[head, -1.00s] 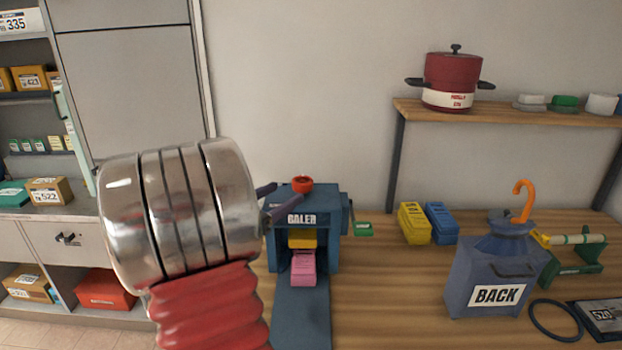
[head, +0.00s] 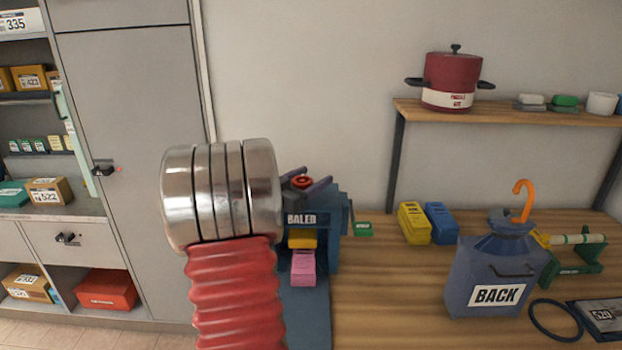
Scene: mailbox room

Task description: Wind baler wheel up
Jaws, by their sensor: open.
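The blue baler (head: 328,222), labelled BALER, stands on the wooden table. Its small red wheel (head: 302,181) sits on top. A yellow block (head: 302,239) and a pink block (head: 303,268) show in its front opening. My gripper (head: 318,175) is open at the baler's top, with one dark finger on the far side of the wheel and the other on the near side. I cannot tell whether either finger touches the wheel. My wrist and red sleeve hide the baler's left side.
A green block (head: 362,229) lies right of the baler. Yellow (head: 413,223) and blue (head: 441,223) blocks stand farther right, then a blue BACK container (head: 480,272) with an orange hook. A shelf (head: 500,112) holding a red pot (head: 452,80) is above. A grey cabinet (head: 130,100) is left.

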